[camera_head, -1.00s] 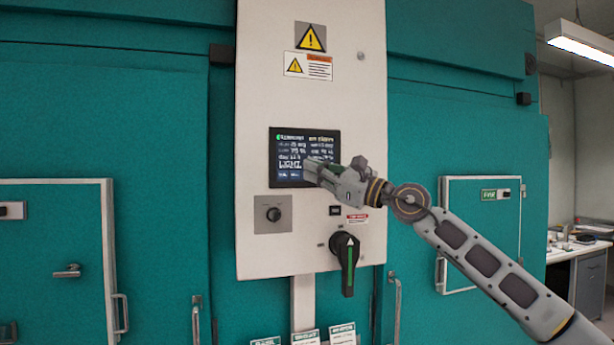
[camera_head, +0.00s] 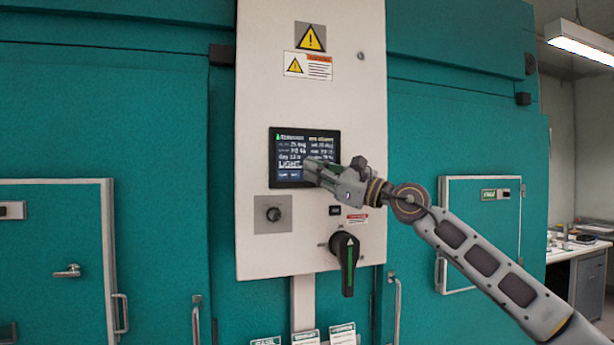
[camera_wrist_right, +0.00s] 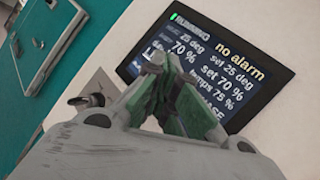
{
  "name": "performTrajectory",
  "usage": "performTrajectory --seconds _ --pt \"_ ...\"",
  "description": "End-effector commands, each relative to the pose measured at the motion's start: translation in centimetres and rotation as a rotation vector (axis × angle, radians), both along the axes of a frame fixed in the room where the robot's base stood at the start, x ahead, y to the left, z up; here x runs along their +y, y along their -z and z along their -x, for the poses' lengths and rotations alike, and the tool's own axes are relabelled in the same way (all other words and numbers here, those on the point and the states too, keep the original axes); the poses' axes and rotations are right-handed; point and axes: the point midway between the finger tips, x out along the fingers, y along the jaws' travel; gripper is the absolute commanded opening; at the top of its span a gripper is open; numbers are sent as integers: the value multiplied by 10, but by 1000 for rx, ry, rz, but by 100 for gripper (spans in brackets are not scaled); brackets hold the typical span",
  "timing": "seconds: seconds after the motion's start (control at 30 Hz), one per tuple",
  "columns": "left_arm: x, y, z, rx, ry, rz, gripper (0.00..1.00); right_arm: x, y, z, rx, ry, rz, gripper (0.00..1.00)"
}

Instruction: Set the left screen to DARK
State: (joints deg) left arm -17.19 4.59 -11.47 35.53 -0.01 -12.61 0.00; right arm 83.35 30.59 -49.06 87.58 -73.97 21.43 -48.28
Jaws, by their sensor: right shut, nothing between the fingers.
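A dark screen (camera_head: 290,143) is set in the pale control panel between two teal chambers. In the head view it shows several lines of text, with a large word that looks like LIGHT and small buttons at its lower left. My right gripper (camera_head: 312,172) is shut and empty, with its fingertips in front of the screen's lower right part. The right wrist view shows the closed green fingertips (camera_wrist_right: 165,75) over the screen (camera_wrist_right: 250,60), hiding part of the text; "no alarm" is readable. I cannot tell whether the tips touch the glass. My left gripper is not in view.
Below the screen are a small knob (camera_head: 273,214) on a grey plate and a black rotary handle (camera_head: 346,262) with a green mark. Warning labels (camera_head: 310,37) are above. Chamber doors (camera_head: 60,250) stand at both sides. A desk (camera_head: 580,260) is at the far right.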

Motion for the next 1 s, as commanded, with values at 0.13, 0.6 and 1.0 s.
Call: performTrajectory --seconds 0.13,0.6,1.0 --pt "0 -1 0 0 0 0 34 2 0 -4 1 0 0 0" --pt "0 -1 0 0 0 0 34 2 0 -7 1 0 0 0" --pt "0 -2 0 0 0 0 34 3 0 -9 1 0 0 0"
